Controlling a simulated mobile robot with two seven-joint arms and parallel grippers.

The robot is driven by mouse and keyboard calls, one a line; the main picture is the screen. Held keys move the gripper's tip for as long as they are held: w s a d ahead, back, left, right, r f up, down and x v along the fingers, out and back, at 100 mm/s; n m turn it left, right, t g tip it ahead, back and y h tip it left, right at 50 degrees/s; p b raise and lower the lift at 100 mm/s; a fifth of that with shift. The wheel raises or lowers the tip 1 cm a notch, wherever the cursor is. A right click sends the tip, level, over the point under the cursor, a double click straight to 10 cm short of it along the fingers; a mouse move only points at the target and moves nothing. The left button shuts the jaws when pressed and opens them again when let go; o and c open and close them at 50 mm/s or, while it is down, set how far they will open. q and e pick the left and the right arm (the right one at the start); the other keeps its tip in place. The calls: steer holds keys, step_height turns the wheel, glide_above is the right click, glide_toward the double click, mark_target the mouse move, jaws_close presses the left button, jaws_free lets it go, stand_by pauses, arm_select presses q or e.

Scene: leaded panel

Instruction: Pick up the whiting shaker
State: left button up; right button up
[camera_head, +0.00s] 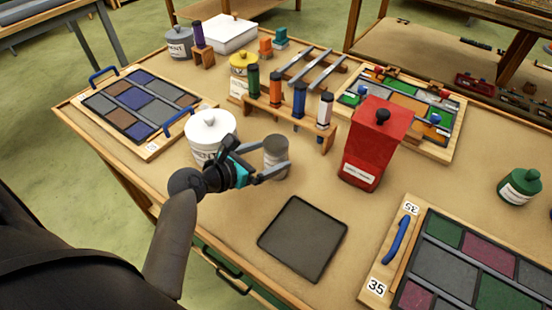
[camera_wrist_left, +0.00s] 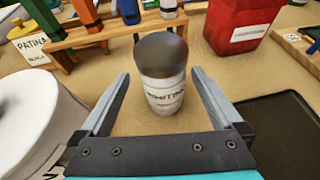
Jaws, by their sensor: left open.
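The whiting shaker (camera_head: 277,152) is a small can with a grey domed top, standing upright on the bench. In the left wrist view the shaker (camera_wrist_left: 163,80) shows a white label and stands ahead, between the lines of the two fingers. My left gripper (camera_head: 272,163) is open around or just short of the shaker, with a finger on each side of it. The open fingers also show in the left wrist view (camera_wrist_left: 160,105), with a visible gap on each side of the shaker. My right gripper is not in view.
A white lidded tub (camera_head: 211,132) stands close left of the shaker. A wooden rack (camera_head: 326,139) of coloured tools is behind it. A red box (camera_head: 372,145) stands to the right. A dark flat mat (camera_head: 303,238) lies in front. Panel trays (camera_head: 151,151) lie around.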

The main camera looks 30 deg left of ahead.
arm_select(q)
steer(key=shift+w+d+f, duration=0.15)
steer(key=shift+w+f, duration=0.05)
steer(key=shift+w, duration=0.25)
steer(key=b+x, duration=0.1)
steer(key=x, duration=0.4)
steer(key=shift+s+d+b, duration=0.1)
steer(key=shift+b, duration=0.25)
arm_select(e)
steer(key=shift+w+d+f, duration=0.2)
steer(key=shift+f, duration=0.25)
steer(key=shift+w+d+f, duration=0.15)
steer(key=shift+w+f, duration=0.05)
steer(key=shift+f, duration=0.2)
arm_select(q)
steer(key=shift+c, duration=0.2)
steer(key=c, duration=1.5)
jaws_close()
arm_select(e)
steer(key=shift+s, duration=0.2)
arm_select(q)
steer(key=shift+r, duration=0.15)
